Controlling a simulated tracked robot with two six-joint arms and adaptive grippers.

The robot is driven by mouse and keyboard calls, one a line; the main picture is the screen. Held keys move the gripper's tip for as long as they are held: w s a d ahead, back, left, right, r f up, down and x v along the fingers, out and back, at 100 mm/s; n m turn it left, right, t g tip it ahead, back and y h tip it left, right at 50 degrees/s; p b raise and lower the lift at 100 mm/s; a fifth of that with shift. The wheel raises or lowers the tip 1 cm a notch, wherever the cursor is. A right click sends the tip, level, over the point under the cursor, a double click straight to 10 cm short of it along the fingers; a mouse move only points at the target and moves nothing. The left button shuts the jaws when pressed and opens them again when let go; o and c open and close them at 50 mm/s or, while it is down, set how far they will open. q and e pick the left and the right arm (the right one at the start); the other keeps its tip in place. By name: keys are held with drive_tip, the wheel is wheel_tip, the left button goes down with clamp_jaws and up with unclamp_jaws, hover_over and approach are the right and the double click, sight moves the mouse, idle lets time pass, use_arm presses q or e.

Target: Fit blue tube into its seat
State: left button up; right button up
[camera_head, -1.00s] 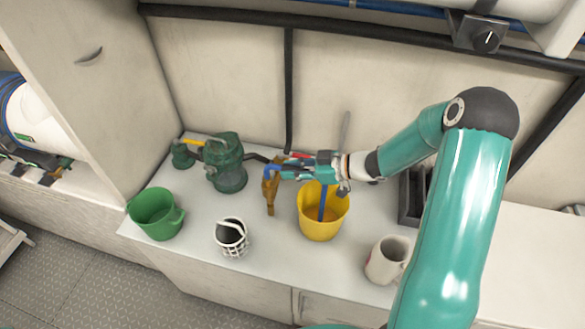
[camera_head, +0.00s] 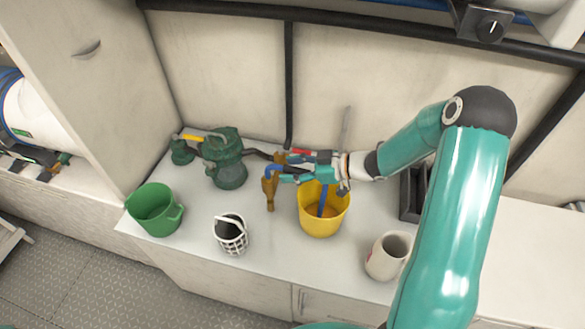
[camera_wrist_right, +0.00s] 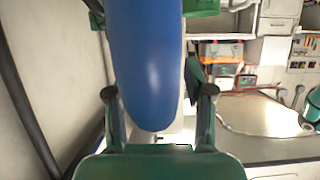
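My right gripper (camera_head: 284,172) reaches in from the right above the counter, just behind and left of the yellow bucket's rim. It is shut on the blue tube (camera_head: 271,171), whose near end shows at the fingertips. In the right wrist view the blue tube (camera_wrist_right: 147,65) fills the space between the fingers, its rounded end toward the palm. Its far end is out of that view. A dark green pump-like body (camera_head: 226,165) with a yellow lever stands left of the gripper. I cannot tell which part is the seat. My left gripper is not in view.
The yellow bucket (camera_head: 317,226) has a blue stick-like piece in it. A brown tool (camera_head: 270,195) stands beside it. A green mug (camera_head: 150,210), a white caged cup (camera_head: 231,236) and a white mug (camera_head: 385,258) stand along the front. Counter between them is clear.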

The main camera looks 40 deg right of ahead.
drive_tip(key=v, duration=1.2)
idle(0.3)
drive_tip(key=shift+f, duration=0.1)
